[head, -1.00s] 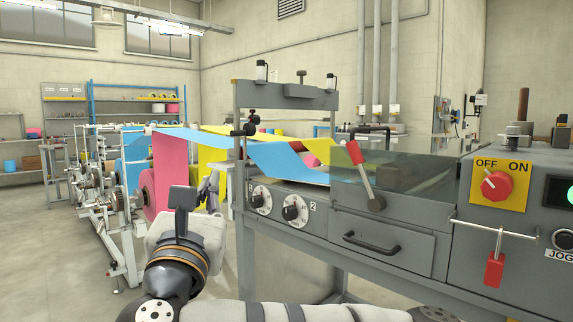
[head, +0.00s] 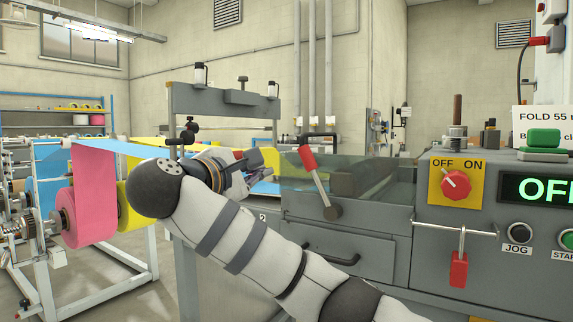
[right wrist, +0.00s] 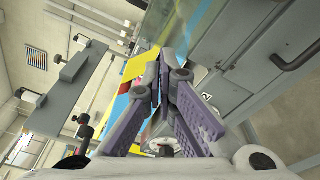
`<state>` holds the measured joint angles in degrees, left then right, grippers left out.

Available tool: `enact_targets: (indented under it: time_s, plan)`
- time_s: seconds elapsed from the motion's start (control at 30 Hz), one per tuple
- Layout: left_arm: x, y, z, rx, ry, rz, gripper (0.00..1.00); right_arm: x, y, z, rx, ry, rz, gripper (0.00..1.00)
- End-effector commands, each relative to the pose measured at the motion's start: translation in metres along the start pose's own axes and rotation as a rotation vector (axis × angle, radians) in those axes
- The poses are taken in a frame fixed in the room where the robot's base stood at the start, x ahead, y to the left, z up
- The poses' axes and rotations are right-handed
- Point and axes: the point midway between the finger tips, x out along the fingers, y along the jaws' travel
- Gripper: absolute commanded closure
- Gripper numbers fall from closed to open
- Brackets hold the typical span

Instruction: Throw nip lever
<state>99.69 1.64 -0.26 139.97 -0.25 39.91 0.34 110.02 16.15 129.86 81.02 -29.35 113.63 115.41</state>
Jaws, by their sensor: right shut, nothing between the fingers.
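The nip lever, with a red handle (head: 308,158) on a grey metal arm, leans up and to the left from its round pivot on the machine's front, beside the clear guard. I cannot make out the lever in that view. My left gripper is in neither view.
A clear guard (head: 375,180) is behind the lever, and a drawer handle (head: 331,254) is below it. To the right are a red OFF/ON knob (head: 456,185) and a red tag (head: 459,270) on a bar. A pink web roll (head: 88,215) stands at left.

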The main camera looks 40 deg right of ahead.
Motion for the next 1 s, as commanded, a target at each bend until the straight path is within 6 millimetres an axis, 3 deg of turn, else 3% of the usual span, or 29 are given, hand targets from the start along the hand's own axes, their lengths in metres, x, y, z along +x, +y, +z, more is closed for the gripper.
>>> enact_targets:
  time_s: [0.27,0.37,0.63,1.0]
  plan:
    - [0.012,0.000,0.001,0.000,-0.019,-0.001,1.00,0.049,-0.006,0.005,-0.001,-0.017,-0.014,1.00]
    - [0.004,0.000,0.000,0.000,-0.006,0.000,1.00,0.069,-0.004,0.005,0.001,-0.012,-0.016,1.00]
    - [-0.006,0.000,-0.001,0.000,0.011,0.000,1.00,0.058,-0.003,0.037,0.001,-0.007,-0.012,1.00]
    - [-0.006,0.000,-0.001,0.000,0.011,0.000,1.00,0.056,-0.005,0.040,-0.002,-0.006,-0.013,1.00]
